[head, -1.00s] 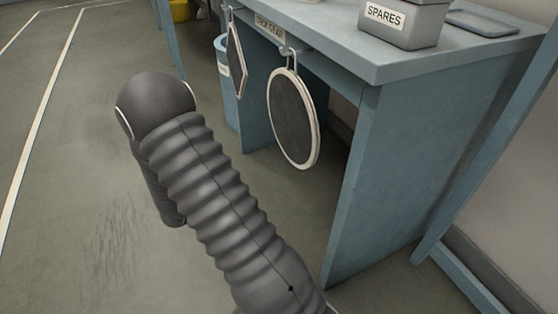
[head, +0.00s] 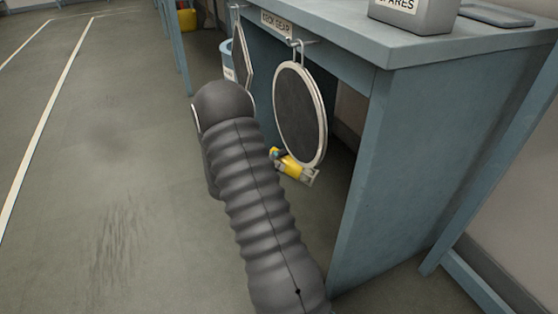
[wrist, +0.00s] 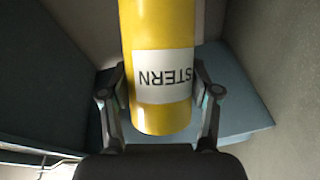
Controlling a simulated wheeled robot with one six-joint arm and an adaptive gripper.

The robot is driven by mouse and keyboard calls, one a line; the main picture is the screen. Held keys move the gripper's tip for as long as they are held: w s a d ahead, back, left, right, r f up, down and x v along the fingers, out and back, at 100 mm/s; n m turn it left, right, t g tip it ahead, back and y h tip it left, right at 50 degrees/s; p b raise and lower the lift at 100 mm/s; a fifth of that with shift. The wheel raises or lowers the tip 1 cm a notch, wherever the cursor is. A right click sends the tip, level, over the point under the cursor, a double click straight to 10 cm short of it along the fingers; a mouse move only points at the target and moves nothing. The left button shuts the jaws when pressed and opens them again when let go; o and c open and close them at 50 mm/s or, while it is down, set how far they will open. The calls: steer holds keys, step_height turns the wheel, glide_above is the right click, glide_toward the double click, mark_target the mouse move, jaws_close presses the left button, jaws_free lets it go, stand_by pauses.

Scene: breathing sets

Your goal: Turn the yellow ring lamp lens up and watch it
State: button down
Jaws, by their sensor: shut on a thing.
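The yellow lamp (head: 289,165) shows in the head view just past my arm, at the lower left edge of the round hanging disc. It is small and tilted there, with a bluish end at the left and a grey part at the right. In the wrist view the lamp (wrist: 160,30) is a yellow cylinder with a white label and dark lettering that reads upside down. My gripper (wrist: 160,88) is shut on it, one finger on each side. I cannot make out a ring or which end has the lens. My arm hides most of my gripper in the head view.
The round dark disc with a pale rim (head: 300,115) and a second framed panel (head: 243,65) hang from hooks on the blue bench (head: 400,130). A grey spares box (head: 415,15) stands on top. Open floor (head: 100,170) lies to the left.

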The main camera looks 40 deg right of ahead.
steer(key=n+p, duration=0.1)
steer(key=n+h+p, duration=0.1)
steer(key=shift+w+d+n+p, duration=0.2)
steer(key=shift+w+n+p, duration=0.1)
steer(key=shift+w+p, duration=0.1)
steer(key=n, duration=0.1)
steer(key=n+h+p, duration=0.1)
steer(key=n+p, duration=0.1)
steer(key=shift+w+d+f+n+h, duration=0.25)
steer(key=shift+w+f+n+h, duration=0.05)
steer(key=shift+w+f, duration=0.05)
steer(key=n, duration=0.2)
steer(key=n+t+h+p, duration=0.1)
steer(key=w+n+t+p, duration=0.1)
steer(key=n, duration=0.1)
steer(key=shift+d+f+n, duration=0.3)
steer(key=shift+f, duration=0.1)
steer(key=shift+w+d+f+n+t+h+p, duration=0.15)
steer(key=shift+w+n+t+p, duration=0.2)
steer(key=shift+n, duration=0.35)
steer(key=shift+f+n+t+h+p, duration=0.15)
steer(key=shift+n+t, duration=0.3)
steer(key=shift+n, duration=0.25)
steer(key=shift+r, duration=0.1)
